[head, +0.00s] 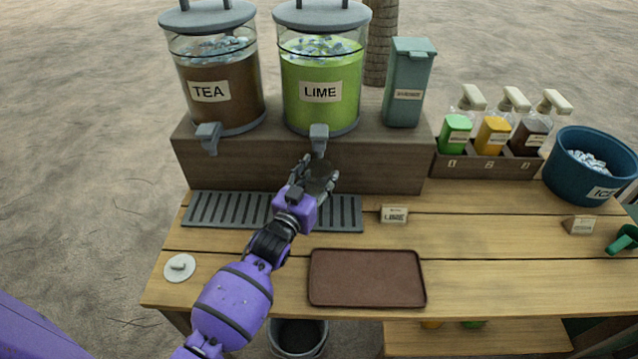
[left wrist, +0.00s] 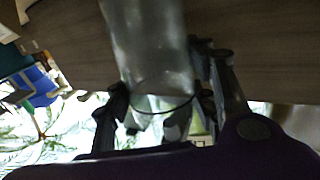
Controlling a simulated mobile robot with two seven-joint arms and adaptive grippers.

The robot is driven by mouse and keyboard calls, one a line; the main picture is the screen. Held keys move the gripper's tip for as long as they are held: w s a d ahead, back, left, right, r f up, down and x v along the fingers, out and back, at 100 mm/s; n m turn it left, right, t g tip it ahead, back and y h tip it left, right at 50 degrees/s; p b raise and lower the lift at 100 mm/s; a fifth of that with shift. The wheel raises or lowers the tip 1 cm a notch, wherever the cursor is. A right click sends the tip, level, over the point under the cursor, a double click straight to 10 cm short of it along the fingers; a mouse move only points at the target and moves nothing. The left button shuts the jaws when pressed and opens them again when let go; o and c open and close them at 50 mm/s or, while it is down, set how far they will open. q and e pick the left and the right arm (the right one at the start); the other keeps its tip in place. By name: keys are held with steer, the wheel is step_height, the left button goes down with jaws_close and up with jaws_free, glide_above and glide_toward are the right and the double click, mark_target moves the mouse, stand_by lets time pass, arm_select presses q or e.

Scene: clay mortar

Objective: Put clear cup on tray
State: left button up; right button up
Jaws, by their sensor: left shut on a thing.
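My left gripper (head: 318,176) is under the spout of the lime dispenser (head: 320,85), above the grey slotted drip grate (head: 235,209). In the left wrist view the clear cup (left wrist: 148,45) is between the fingers (left wrist: 165,88), which are shut on it. In the head view the cup is mostly hidden by the gripper and hard to make out. I cannot tell whether it holds any liquid. The brown tray (head: 367,278) lies empty on the table, in front of the grate and to the right of my left arm. My right gripper is not in view.
A tea dispenser (head: 212,100) and a teal box (head: 408,85) stand on the raised shelf. A small lime sign (head: 394,215) is behind the tray. Syrup bottles (head: 493,135) and a blue ice bucket (head: 590,180) are at right. A white disc (head: 180,267) lies at left.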

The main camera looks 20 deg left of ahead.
arm_select(q)
steer(key=shift+w+f, duration=0.15)
steer(key=shift+f, duration=0.8)
steer(key=shift+w+f, duration=0.1)
steer(key=shift+f, duration=0.85)
steer(key=o, duration=1.1)
steer(key=shift+r, duration=0.3)
steer(key=s+a, duration=0.1)
steer(key=s, duration=1.1)
steer(key=shift+a+f, duration=0.1)
